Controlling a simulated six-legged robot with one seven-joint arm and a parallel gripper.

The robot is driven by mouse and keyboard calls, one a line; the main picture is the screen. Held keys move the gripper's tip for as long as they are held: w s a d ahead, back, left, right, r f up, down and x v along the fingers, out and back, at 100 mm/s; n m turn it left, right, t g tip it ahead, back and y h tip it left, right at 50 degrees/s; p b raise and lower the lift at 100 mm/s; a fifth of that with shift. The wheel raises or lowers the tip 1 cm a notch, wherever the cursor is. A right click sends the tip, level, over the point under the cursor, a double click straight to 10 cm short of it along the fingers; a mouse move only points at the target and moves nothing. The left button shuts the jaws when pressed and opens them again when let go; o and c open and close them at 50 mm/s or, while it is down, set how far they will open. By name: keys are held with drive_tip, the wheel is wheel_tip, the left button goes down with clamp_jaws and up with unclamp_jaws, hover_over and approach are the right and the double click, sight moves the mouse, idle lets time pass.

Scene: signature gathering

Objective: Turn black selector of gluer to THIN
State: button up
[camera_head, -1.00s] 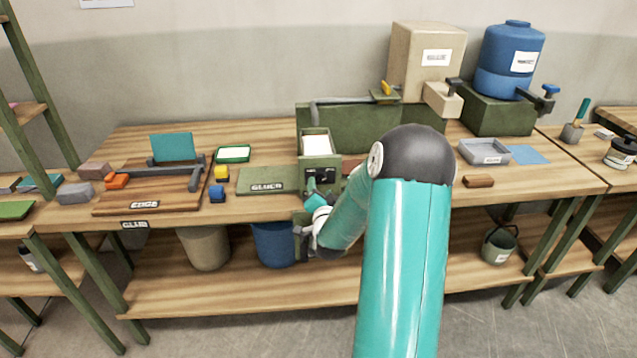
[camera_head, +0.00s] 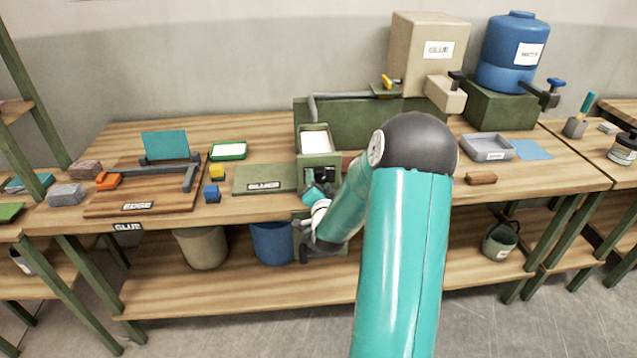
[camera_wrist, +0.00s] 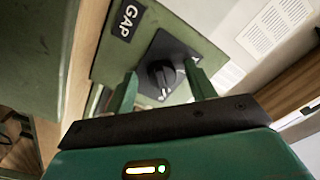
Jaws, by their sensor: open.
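The gluer (camera_head: 310,146) is a green machine near the table's front edge in the head view, with a pale sheet on top. Its front panel (camera_wrist: 103,65) has a black label reading GAP in the wrist view. The black selector (camera_wrist: 162,76) is a round knob on a dark square plate there. My gripper (camera_wrist: 160,84) is open, with one green fingertip on each side of the selector. I cannot tell whether the fingers touch it. In the head view my gripper (camera_head: 317,190) is at the gluer's front and partly hides the panel. No THIN marking is readable.
A green GLUED board (camera_head: 265,179) lies left of the gluer. Yellow and blue blocks (camera_head: 212,193) and an EDGE board (camera_head: 137,207) are farther left. A beige glue tank (camera_head: 425,65) and a blue tank (camera_head: 511,65) stand behind. Bins (camera_head: 270,243) are under the table.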

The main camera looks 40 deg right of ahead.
drive_tip(key=shift+a, duration=0.1)
drive_tip(key=c, duration=1)
drive_tip(key=shift+o, duration=0.2)
drive_tip(key=shift+n, duration=0.4)
drive_tip(key=n, duration=0.8)
drive_tip(key=shift+s+f+n, duration=0.1)
drive_tip(key=shift+n, duration=0.3)
drive_tip(key=n, duration=0.4)
drive_tip(key=shift+s+d, duration=0.1)
drive_tip(key=shift+d, duration=0.2)
drive_tip(key=shift+s+d+n, duration=0.1)
drive_tip(key=shift+d+n, duration=0.05)
drive_tip(key=shift+n, duration=2.05)
